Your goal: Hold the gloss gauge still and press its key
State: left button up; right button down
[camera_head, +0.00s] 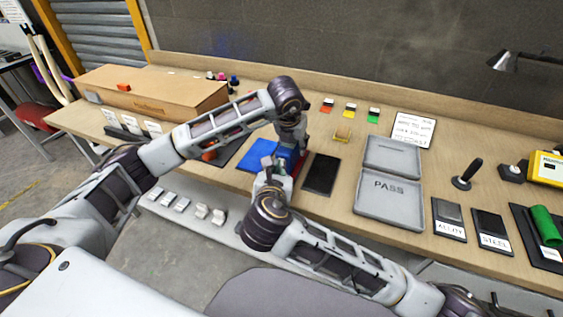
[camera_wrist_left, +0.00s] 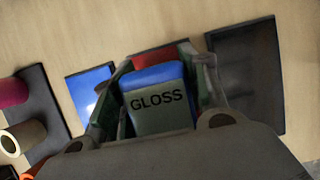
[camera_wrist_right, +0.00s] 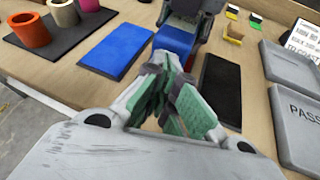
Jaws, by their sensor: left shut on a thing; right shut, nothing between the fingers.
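The gloss gauge (camera_wrist_left: 160,110) is a blue block with a grey face lettered GLOSS, seen close in the left wrist view. My left gripper (camera_wrist_left: 165,85) is shut on it, one finger at each side. In the head view the gauge (camera_head: 286,154) is partly covered by my arms. In the right wrist view the blue gauge body (camera_wrist_right: 177,38) shows just beyond my right gripper (camera_wrist_right: 166,80), whose green-padded fingers are shut and empty. I cannot tell whether they touch the gauge. I cannot make out the key.
A red panel (camera_wrist_left: 158,54) shows behind the gauge, between a blue panel (camera_wrist_left: 92,92) and a black panel (camera_wrist_left: 246,72). The grey PASS case (camera_head: 388,205) lies open to the right. A cardboard box (camera_head: 150,92) stands at the left back.

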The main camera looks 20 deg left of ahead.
pick_arm(q)
jog(key=shift+f, duration=0.1)
pick_arm(e)
jog(key=shift+s, duration=1.7)
jog(key=shift+a, duration=0.1)
pick_arm(q)
jog(key=o, duration=1.4)
jog(key=shift+r, duration=0.2)
jog(key=shift+v, duration=5.85)
pick_arm(e)
jog(key=shift+f, duration=0.1)
